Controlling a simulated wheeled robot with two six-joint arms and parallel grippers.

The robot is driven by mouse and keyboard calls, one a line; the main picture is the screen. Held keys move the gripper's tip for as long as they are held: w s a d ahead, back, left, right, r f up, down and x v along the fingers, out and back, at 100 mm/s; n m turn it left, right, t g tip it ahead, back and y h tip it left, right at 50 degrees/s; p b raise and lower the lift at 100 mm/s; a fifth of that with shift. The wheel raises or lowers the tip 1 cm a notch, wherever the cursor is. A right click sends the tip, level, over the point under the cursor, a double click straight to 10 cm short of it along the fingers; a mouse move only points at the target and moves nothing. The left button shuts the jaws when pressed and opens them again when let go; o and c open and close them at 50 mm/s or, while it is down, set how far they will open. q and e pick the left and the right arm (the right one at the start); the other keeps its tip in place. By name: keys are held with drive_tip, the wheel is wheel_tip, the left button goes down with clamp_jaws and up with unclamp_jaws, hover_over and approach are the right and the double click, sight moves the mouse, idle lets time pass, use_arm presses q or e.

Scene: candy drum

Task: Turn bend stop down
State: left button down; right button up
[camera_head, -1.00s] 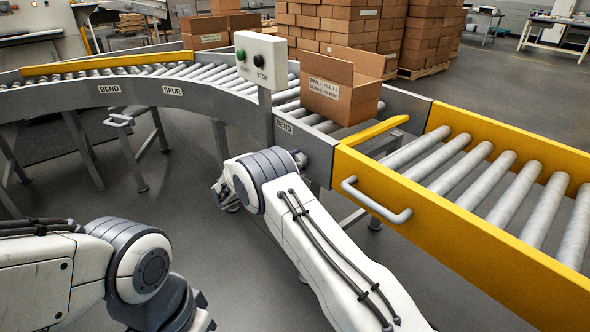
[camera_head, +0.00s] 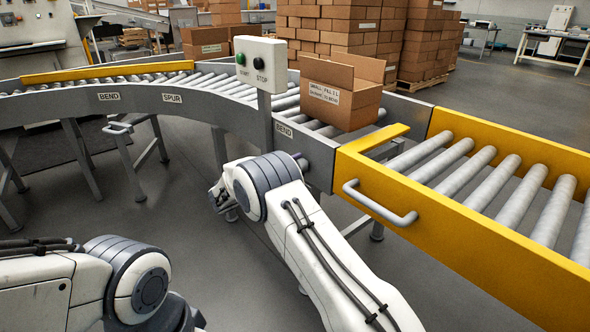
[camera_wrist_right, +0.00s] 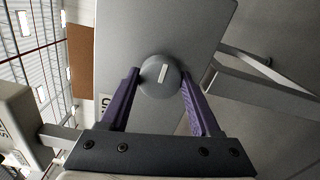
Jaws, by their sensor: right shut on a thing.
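A round grey knob (camera_wrist_right: 160,76) with a white mark sits on a grey side plate (camera_wrist_right: 140,35), by a partly hidden label. The mark stands nearly upright in the wrist view. My right gripper (camera_wrist_right: 160,74) is shut on this knob, one purple finger on each side. In the head view, my right wrist hides most of this gripper, beside the conveyor's side plate below the BEND label (camera_head: 284,131). A yellow bar (camera_head: 378,138) lies across the conveyor, just right of an open cardboard box (camera_head: 338,96). My left gripper is out of view.
A START/STOP button box (camera_head: 261,64) stands on a post left of the cardboard box. A yellow-sided roller section (camera_head: 440,225) with a grey handle (camera_head: 380,203) lies to the right. The curved conveyor (camera_head: 190,105) runs left. Stacked cartons (camera_head: 350,28) stand behind.

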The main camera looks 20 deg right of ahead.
drive_tip(key=shift+a, duration=0.15)
drive_tip(key=o, duration=1.4)
drive_tip(key=p+v, duration=0.2)
drive_tip(key=v, duration=0.8)
drive_tip(key=shift+a, duration=0.15)
drive_tip(key=s+a+r+g+y, duration=0.1)
drive_tip(key=s+a+g+y, duration=0.15)
drive_tip(key=s+y, duration=0.75)
drive_tip(key=s+a+n+g+y, duration=0.15)
drive_tip(key=s+a, duration=0.25)
drive_tip(key=s, duration=1.4)
drive_tip(key=s+a+r+g+y, duration=0.1)
drive_tip(key=s+a+g+y, duration=0.15)
drive_tip(key=s+y, duration=0.85)
drive_tip(key=s+r+h+p, duration=0.1)
drive_tip(key=r+p, duration=1)
drive_tip(key=s+r+h+p, duration=0.1)
drive_tip(key=r+h+p, duration=0.1)
drive_tip(key=r+p, duration=0.9)
drive_tip(key=s+r+h+p, duration=0.1)
drive_tip(key=r+p, duration=1.1)
drive_tip(key=shift+s+a+h, duration=0.1)
drive_tip(key=shift+a+h, duration=0.15)
drive_tip(key=shift+a, duration=0.1)
